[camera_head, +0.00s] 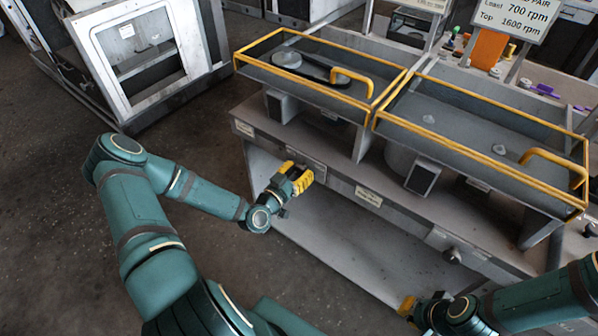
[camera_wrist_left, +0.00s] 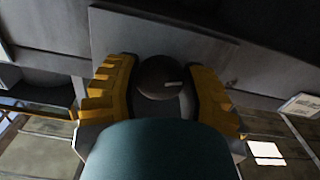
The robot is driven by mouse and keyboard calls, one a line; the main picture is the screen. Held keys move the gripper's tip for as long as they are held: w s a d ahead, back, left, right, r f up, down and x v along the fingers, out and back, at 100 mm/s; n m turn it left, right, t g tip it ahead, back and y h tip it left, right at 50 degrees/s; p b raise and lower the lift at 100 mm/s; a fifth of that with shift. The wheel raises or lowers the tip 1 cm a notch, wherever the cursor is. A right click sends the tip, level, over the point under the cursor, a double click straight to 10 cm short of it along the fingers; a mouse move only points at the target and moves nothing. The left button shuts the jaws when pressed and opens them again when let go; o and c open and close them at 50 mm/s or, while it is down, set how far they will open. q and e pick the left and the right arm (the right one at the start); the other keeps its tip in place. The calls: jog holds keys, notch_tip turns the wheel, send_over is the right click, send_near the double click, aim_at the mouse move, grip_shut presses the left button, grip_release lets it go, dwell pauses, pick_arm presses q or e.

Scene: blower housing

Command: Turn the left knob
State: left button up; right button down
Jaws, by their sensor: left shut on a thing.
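The left knob (camera_wrist_left: 160,78) is a dark round knob with a small light mark, on the grey front panel (camera_wrist_left: 245,60) of the machine. In the left wrist view it sits between the yellow fingers of my left gripper (camera_wrist_left: 165,95), which is shut on it. In the head view my left gripper (camera_head: 296,180) is up against the machine's front panel, and the knob is hidden behind it. A second dark knob (camera_head: 452,256) shows farther right on the same panel. My right gripper (camera_head: 408,305) is low at the front right, apart from the panel; its fingers are mostly hidden.
Two grey trays with yellow rims (camera_head: 318,73) (camera_head: 480,150) and yellow handles stand above the panel. Small labels (camera_head: 368,196) are on the panel. A lower shelf (camera_head: 350,245) lies below it. A white-framed machine (camera_head: 135,60) stands at the back left. The floor at left is clear.

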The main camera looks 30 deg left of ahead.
pick_arm(q)
jog(key=m+b, duration=0.1)
jog(key=m, duration=0.2)
jog(key=shift+m+b, duration=0.7)
jog(key=shift+m, duration=0.9)
jog(key=o, duration=1.2)
jog(key=s+a, duration=0.1)
jog(key=s, duration=1.1)
